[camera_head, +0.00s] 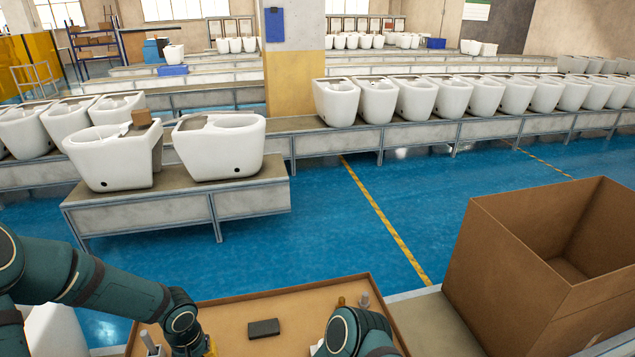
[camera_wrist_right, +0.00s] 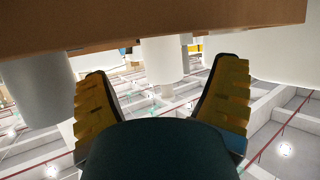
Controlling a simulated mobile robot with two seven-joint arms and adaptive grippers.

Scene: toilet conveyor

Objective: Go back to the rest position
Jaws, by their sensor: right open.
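In the head view my left arm comes in from the left over a brown tray (camera_head: 235,318). Only a yellow bit of my left gripper (camera_head: 210,349) shows at the bottom edge, so its jaw state is hidden.
A dark flat block (camera_head: 263,328) and small upright items (camera_head: 365,301) are in the tray. A large open cardboard box (camera_head: 510,262) stands at right. Toilets (camera_head: 222,150) stand on a grey bench (camera_head: 160,208) at left, with more rows behind. Blue floor lies between.

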